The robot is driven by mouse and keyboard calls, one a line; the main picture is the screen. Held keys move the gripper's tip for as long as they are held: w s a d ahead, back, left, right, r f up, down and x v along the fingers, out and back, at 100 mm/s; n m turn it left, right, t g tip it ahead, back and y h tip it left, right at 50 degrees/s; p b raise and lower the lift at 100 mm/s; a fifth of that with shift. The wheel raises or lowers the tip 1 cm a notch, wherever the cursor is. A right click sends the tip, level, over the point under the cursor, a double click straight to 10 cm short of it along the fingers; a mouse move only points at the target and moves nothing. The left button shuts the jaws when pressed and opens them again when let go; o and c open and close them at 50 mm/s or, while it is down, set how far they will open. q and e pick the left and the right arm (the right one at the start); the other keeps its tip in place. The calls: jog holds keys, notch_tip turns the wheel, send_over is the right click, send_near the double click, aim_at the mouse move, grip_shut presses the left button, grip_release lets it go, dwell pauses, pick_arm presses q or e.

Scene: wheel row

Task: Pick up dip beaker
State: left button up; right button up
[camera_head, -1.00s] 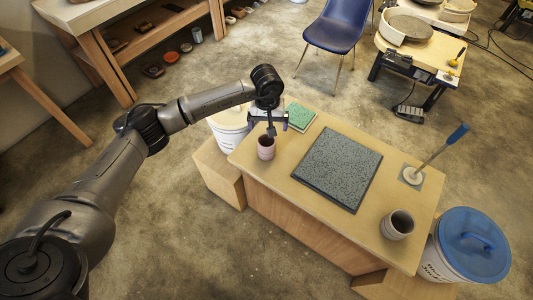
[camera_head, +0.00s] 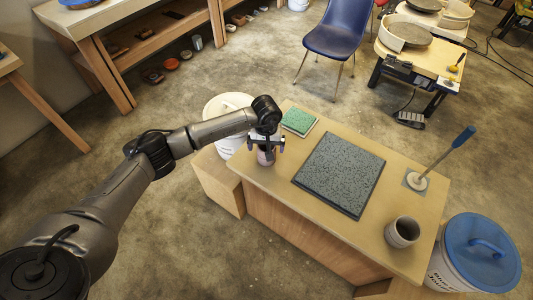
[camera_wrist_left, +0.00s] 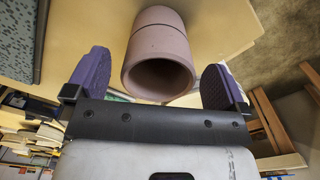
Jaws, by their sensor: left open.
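A pinkish cylindrical beaker (camera_head: 265,158) stands upright near the left end of the wooden table. It also shows large in the wrist view (camera_wrist_left: 158,42), with its dark open mouth toward the camera. My left gripper (camera_head: 265,143) is over the beaker and partly hides it in the head view. In the wrist view the purple fingers of my left gripper (camera_wrist_left: 157,72) are spread on either side of the beaker, with gaps showing. A grey cup (camera_head: 402,231) stands near the table's right end. My right gripper is not in view.
On the wooden table (camera_head: 285,210) lie a dark speckled slab (camera_head: 338,172) and a green sponge-like block (camera_head: 299,121). A blue-handled tool (camera_head: 440,160) stands on a small plate. A white bucket (camera_head: 222,108) and a blue-lidded bucket (camera_head: 478,250) flank the table.

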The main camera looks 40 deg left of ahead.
pick_arm(q)
notch_tip(320, 180, down, 4)
jog(key=shift+s+d+r+b, duration=0.1)
jog(key=shift+r+b, duration=0.1)
jog(key=shift+b, duration=0.25)
jog(key=c, duration=1.1)
